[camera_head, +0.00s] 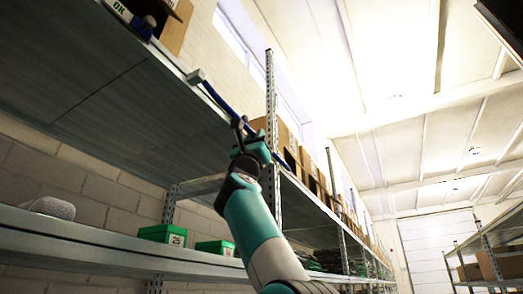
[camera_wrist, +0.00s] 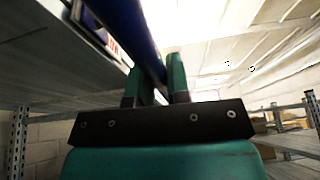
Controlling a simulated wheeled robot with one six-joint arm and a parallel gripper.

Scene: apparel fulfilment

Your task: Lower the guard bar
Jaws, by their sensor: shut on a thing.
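The guard bar (camera_head: 216,98) is a long blue bar running along the front edge of the upper shelf (camera_head: 115,75), with a pale end piece at its near end. It also shows in the wrist view (camera_wrist: 130,32), passing between the fingers. My gripper (camera_head: 240,124) is reached up to the bar from below and is shut on it. In the wrist view its two teal fingers (camera_wrist: 157,76) stand on either side of the bar. The exact contact is partly hidden by the fingers and the bar.
Cardboard boxes (camera_head: 291,145) stand on the upper shelf behind the bar. A metal upright (camera_head: 270,90) rises just right of my gripper. Green bins (camera_head: 163,234) and a pale rounded item (camera_head: 52,208) sit on the lower shelf. The aisle on the right is open.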

